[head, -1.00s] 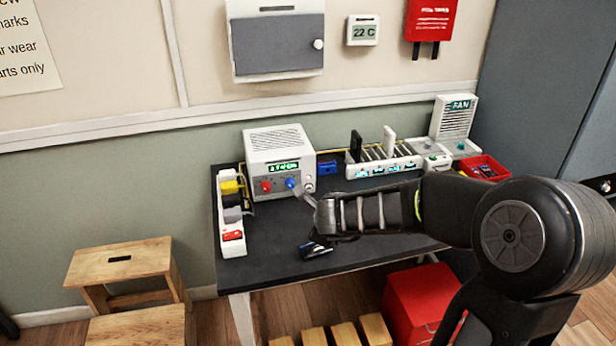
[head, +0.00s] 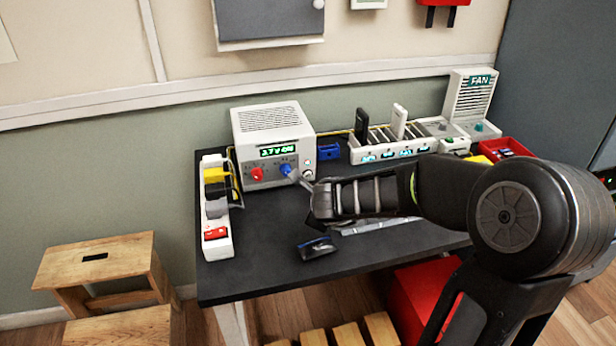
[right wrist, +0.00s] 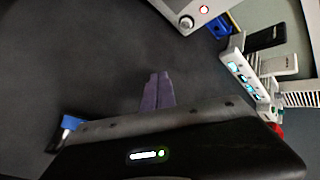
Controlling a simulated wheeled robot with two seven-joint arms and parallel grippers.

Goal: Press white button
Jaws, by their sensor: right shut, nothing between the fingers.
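The white power supply box (head: 272,146) stands at the back left of the dark table, with a green display, a red knob (head: 257,174) and a blue knob (head: 287,170) on its front. A small round white button (head: 308,174) is low at the right of that front. It also shows, pale, in the right wrist view (right wrist: 186,23), below a small red-lit round part (right wrist: 204,10). My right gripper (head: 297,178) is shut and empty, its tips in front of the box near the blue knob and button. In the right wrist view its fingers (right wrist: 158,90) appear apart from the button.
A white power strip (head: 216,225) lies along the table's left edge. A blue block (head: 329,151) and a white rack (head: 385,152) holding phones stand right of the box. A dark device (head: 317,248) lies near the front edge. A red bin (head: 510,148) is at the right.

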